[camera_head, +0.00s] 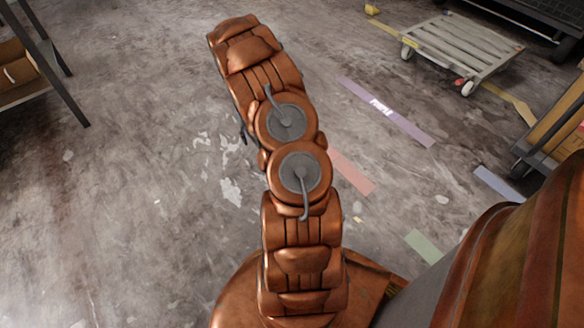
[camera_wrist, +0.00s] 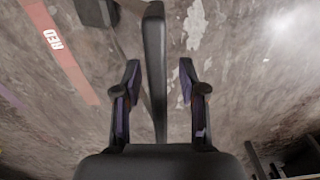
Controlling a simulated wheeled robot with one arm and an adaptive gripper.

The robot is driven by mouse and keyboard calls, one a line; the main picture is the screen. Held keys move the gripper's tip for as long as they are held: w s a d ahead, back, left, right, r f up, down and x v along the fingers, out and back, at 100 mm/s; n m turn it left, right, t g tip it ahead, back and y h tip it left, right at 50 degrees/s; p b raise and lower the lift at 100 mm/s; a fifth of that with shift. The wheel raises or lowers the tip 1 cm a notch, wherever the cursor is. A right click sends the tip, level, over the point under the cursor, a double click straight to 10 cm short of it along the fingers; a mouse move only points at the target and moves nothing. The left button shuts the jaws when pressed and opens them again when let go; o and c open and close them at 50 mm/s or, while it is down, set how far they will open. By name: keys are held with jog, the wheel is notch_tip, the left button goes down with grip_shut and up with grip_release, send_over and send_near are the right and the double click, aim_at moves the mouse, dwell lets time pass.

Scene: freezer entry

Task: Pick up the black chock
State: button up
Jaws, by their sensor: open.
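My gripper (camera_wrist: 158,66) shows in the wrist view with its two side fingers spread apart. A long black bar stands between them in the picture; it looks like part of the gripper, but I cannot be sure. I see no object held between the fingers. In the head view the gripper is mostly hidden by my arm. I cannot clearly make out the black chock in either view. A dark block (camera_wrist: 93,10) is cut off at the top of the wrist view, and I cannot tell what it is.
A shelf (camera_head: 25,90) stands at the left edge. A loaded trolley (camera_head: 545,130) is at the right. Coloured floor strips, including a purple one (camera_head: 385,110), lie flat. The left floor is clear.

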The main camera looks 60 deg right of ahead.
jog(key=shift+f, duration=0.1)
dwell(0.3)
grip_shut()
dwell(0.6)
